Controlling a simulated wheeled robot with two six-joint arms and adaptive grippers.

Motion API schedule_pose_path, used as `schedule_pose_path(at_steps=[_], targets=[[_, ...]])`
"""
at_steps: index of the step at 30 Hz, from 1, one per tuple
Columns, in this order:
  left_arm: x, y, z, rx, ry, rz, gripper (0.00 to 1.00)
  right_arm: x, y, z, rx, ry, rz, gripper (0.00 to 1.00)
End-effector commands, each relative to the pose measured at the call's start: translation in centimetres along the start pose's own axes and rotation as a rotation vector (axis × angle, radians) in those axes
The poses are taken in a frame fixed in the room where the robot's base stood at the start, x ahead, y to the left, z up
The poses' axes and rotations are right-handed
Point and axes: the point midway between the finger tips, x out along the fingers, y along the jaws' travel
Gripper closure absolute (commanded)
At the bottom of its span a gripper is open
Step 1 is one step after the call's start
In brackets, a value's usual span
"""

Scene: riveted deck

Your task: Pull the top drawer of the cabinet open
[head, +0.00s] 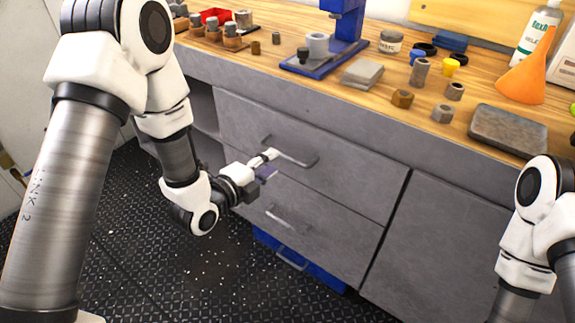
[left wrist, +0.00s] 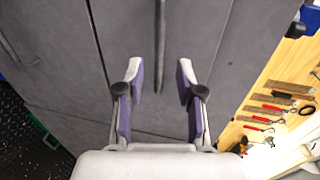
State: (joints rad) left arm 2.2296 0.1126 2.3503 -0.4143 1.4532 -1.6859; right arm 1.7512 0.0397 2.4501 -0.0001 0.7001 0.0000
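The grey cabinet's top drawer (head: 350,172) looks flush with the front around it, and its bar handle (head: 300,158) runs across it. My left gripper (head: 268,160) is at the left part of this handle. In the left wrist view my left gripper (left wrist: 158,75) is open, one finger on each side of the handle (left wrist: 160,40). The handle shows between the fingers, apart from both; whether the tips reach past it in depth I cannot tell. The top drawer front (left wrist: 125,35) fills the middle of that view. My right gripper is not in view.
The lower drawer (head: 325,235) is below, with its own handle (head: 287,220). A blue crate (head: 300,262) lies on the floor under it. The wooden worktop (head: 300,85) above holds several parts, a blue stand (head: 345,25) and an orange funnel (head: 525,78).

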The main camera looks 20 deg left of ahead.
Motion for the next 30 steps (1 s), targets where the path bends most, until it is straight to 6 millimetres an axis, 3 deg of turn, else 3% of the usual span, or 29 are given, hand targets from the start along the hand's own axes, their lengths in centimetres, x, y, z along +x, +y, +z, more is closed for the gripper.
schedule_pose_path(at_steps=[6,9,17,21,30], targets=[[4.3,0.1,-0.1,0.002,0.002,0.001,0.63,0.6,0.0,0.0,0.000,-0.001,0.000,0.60],[5.5,0.1,-0.1,0.001,0.001,0.002,0.63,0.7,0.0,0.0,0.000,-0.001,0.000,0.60],[5.9,0.1,-0.1,-0.002,0.000,0.003,0.63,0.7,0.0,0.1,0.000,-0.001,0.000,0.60],[5.9,0.1,-0.1,-0.002,0.000,0.003,1.00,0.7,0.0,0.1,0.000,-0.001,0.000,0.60],[5.9,0.1,-0.1,-0.002,0.001,0.004,1.00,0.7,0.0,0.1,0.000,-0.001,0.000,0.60]])
